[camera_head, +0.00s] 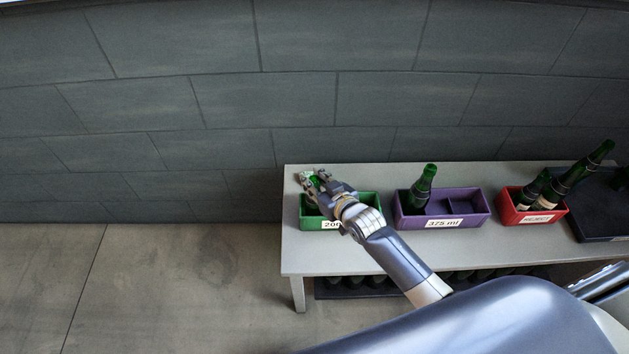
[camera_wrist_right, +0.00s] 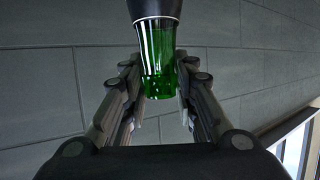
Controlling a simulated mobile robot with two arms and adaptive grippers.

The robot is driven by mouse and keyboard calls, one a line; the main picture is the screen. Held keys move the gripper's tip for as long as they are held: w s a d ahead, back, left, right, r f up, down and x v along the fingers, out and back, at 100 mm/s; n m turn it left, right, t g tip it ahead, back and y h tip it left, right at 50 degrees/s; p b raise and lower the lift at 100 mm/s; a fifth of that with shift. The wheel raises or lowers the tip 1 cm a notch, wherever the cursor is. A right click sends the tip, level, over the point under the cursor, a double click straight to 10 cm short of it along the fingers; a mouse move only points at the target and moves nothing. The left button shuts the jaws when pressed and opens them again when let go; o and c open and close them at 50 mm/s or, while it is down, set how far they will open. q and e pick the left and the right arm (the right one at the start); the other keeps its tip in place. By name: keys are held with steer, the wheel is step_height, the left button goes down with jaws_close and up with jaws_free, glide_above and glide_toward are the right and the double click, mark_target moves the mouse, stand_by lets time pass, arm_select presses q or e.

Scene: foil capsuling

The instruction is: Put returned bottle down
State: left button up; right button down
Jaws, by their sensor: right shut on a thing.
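My right gripper (camera_head: 312,183) is over the left part of the green crate (camera_head: 368,203), whose label is partly hidden and reads "200". It is shut on a green glass bottle (camera_head: 316,181), mostly hidden by the fingers and hand. In the right wrist view the bottle (camera_wrist_right: 158,62) stands between the two fingers (camera_wrist_right: 158,92), with a dark band at the top edge. I cannot tell whether the bottle touches the crate floor. My left gripper is not in view.
A purple crate (camera_head: 408,218) labelled "375 ml" holds a green bottle (camera_head: 423,185). A red crate (camera_head: 510,208) holds dark green bottles (camera_head: 568,184). A dark tray (camera_head: 600,220) is at right. The grey table (camera_head: 390,255) has bare room in front; bottles sit on a shelf below.

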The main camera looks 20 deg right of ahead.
steer(key=shift+f, duration=0.1)
steer(key=c, duration=1.3)
jaws_free()
steer(key=shift+s, duration=0.2)
steer(key=v, duration=1.1)
steer(key=shift+s+r, duration=0.25)
steer(key=shift+r, duration=0.1)
steer(key=shift+d, duration=0.15)
